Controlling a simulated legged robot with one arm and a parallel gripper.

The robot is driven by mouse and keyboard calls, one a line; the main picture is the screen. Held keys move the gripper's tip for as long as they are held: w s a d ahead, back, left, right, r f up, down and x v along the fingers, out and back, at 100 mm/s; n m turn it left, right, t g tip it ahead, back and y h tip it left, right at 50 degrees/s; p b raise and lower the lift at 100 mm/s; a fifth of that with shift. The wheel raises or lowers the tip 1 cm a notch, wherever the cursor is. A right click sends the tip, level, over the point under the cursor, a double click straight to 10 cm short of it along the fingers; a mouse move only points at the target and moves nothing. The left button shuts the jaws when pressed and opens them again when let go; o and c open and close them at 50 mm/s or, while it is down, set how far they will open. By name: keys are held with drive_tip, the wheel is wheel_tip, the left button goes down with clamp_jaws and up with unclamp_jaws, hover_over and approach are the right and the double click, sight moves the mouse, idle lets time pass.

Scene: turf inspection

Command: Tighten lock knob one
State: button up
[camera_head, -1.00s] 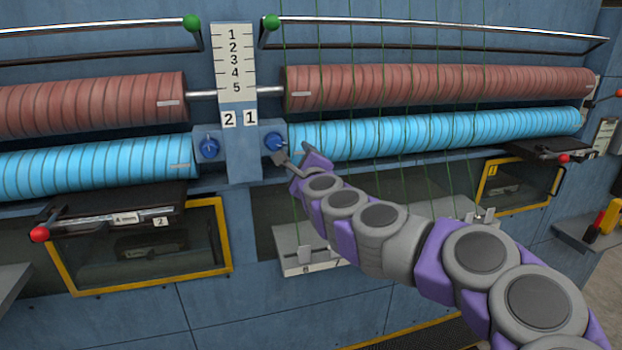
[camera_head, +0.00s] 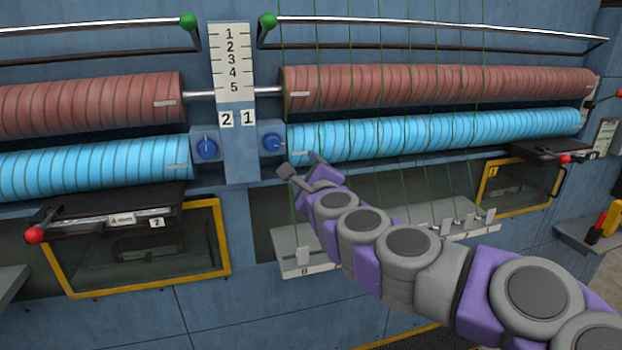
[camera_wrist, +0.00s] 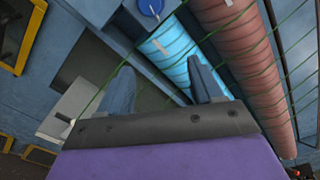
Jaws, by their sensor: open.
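Lock knob one (camera_head: 272,142) is a blue round knob on the right side of the central post, below the "1" label (camera_head: 248,118). It also shows at the top of the wrist view (camera_wrist: 151,6). A second blue knob (camera_head: 206,148) sits to the left, below the "2" label (camera_head: 227,119). My gripper (camera_head: 301,163) is open and empty, below and to the right of knob one and apart from it. In the wrist view the two fingers of my gripper (camera_wrist: 162,84) are spread, with nothing between them.
Blue rollers (camera_head: 440,134) and red rollers (camera_head: 440,86) run along the machine. Thin green strands hang down in front of the right-hand rollers. A pale ledge (camera_head: 290,240) lies below my arm. Yellow-framed windows (camera_head: 215,240) stand lower down. A red-tipped lever (camera_head: 35,235) sticks out at left.

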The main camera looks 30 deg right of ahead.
drive_tip(key=v, duration=0.3)
drive_tip(key=shift+a, duration=0.2)
drive_tip(key=shift+w+d+b, duration=0.1)
drive_tip(key=shift+d+b, duration=0.1)
drive_tip(key=shift+b, duration=0.1)
drive_tip(key=shift+f, duration=0.1)
